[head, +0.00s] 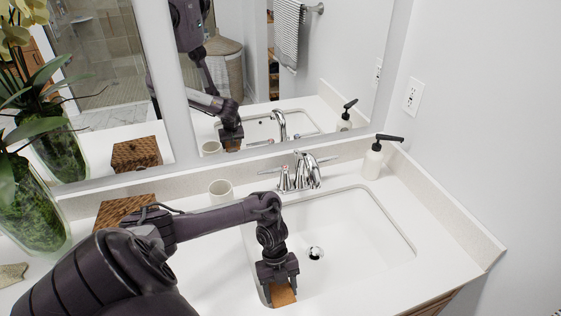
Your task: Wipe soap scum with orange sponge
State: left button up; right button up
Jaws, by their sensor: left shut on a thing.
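My left gripper (279,280) reaches down into the white sink basin (354,240) at its left front side. It is shut on the orange sponge (283,295), whose lower part shows below the fingertips. The sponge is low in the basin; I cannot tell whether it touches the surface. I cannot make out any soap scum in this view. My arm hides part of the basin's left side. My right gripper is not in view.
A chrome faucet (306,172) stands behind the basin. A soap dispenser (372,162) is at the back right and a cup (221,192) at the back left. A woven box (122,211) and a glass vase (32,205) stand farther left. The counter right of the basin is clear.

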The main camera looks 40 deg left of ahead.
aim_at(282, 293)
pick_arm(q)
notch_tip(282, 293, up, 2)
jog(key=shift+r+p, duration=0.1)
jog(key=shift+p, duration=0.5)
jog(key=shift+a+r+p, duration=0.1)
jog(key=shift+r+p, duration=0.5)
jog(key=shift+r, duration=0.15)
jog(key=shift+r+p, duration=0.35)
jog(key=shift+r, duration=0.1)
jog(key=shift+f, duration=0.1)
